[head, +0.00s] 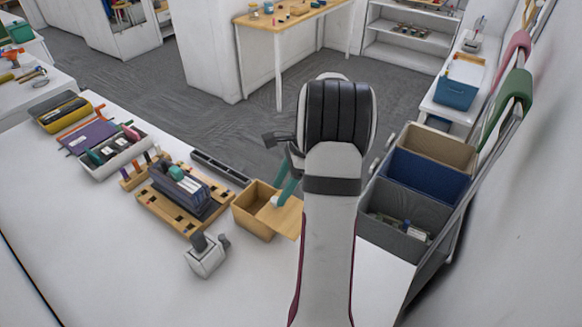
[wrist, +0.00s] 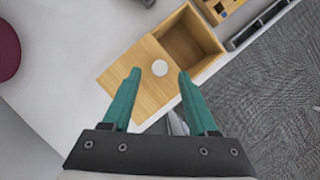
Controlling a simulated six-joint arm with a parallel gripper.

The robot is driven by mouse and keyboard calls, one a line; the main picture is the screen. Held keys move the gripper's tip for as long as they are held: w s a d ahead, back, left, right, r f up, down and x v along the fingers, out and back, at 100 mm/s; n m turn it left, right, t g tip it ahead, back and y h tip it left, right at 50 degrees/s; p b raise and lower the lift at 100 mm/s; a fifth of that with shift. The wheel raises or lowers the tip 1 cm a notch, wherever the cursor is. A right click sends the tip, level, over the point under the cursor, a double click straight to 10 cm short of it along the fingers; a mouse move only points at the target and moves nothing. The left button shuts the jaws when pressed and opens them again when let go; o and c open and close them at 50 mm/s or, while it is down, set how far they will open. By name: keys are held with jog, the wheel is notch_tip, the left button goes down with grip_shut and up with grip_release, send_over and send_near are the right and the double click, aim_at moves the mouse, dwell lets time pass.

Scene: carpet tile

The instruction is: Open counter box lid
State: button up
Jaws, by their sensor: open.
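The light wooden counter box (head: 250,216) stands on the white counter, its inside partly exposed and empty. Its flat wooden lid (head: 287,218) is shifted to the right in the head view, leaving an opening on the left. In the wrist view the box (wrist: 190,42) shows its open inside, and the lid (wrist: 125,85) lies beside the opening with a round white knob (wrist: 160,68) near its edge. My gripper (wrist: 158,73) is open, its teal fingertips on either side of the knob in the picture, with a gap to each. In the head view my gripper (head: 281,195) is over the lid, partly hidden by my arm.
A wooden rack (head: 180,205) with dark items and a white object with a grey handle (head: 205,257) stand left of the box. Grey and blue bins (head: 405,220) stand to the right. The front left counter is clear.

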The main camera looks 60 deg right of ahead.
jog(key=v, duration=1.3)
jog(key=shift+r, duration=0.15)
jog(key=w+a+r+n+g, duration=0.2)
jog(key=a+n, duration=0.9)
jog(key=a, duration=1.5)
jog(key=s+a+f+n, duration=0.3)
jog(key=s+a+n, duration=0.2)
jog(key=s+a, duration=0.1)
jog(key=s+a+f+n+g+h, duration=0.1)
jog(key=s+a+f+n, duration=0.2)
jog(key=s+a+n, duration=0.2)
jog(key=shift+s+a+n, duration=0.3)
jog(key=shift+s+a, duration=0.75)
jog(key=shift+a, duration=0.05)
